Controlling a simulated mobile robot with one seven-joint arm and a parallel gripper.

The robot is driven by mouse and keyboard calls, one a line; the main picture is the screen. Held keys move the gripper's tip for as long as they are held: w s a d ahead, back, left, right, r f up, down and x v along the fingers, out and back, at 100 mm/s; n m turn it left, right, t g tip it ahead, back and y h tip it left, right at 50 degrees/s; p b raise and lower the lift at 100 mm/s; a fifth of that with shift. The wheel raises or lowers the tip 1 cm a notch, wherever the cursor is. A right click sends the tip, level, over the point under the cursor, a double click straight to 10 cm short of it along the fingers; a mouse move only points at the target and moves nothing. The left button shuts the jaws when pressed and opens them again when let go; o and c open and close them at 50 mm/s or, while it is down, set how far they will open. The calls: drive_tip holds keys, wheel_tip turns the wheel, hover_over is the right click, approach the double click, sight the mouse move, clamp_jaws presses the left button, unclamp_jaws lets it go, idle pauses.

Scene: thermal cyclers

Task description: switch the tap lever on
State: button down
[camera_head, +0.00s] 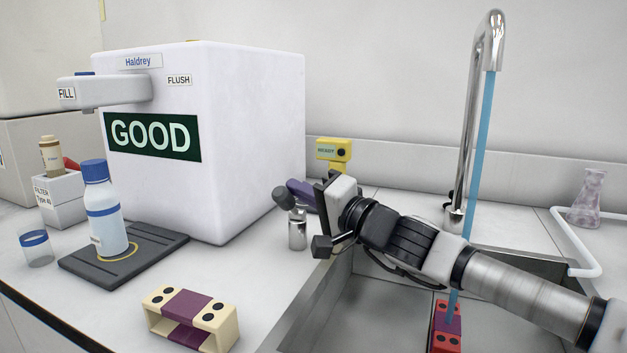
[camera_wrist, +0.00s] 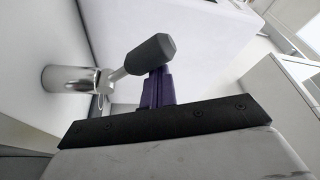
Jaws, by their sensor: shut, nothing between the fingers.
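The tap lever (camera_head: 284,198) has a dark rounded grip on a short chrome post (camera_head: 297,230) at the sink's left edge. The grip leans up and to the left. In the wrist view the lever (camera_wrist: 150,55) shows close up, its grip in front of my purple fingertips. My gripper (camera_head: 295,188) is shut and empty, just behind and right of the grip; its fingers also show in the wrist view (camera_wrist: 157,82). I cannot tell whether they touch the lever. The tall chrome tap (camera_head: 475,110) has a blue stream (camera_head: 481,140) running from its spout.
A yellow READY box (camera_head: 334,150) is behind my gripper. A cream and purple rack (camera_head: 190,312) stands in front.

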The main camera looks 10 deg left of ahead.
drive_tip(key=shift+s+f, duration=0.1)
drive_tip(key=shift+s, duration=0.1)
drive_tip(key=p+v, duration=0.2)
drive_tip(key=v, duration=1.1)
drive_tip(key=shift+d, duration=0.4)
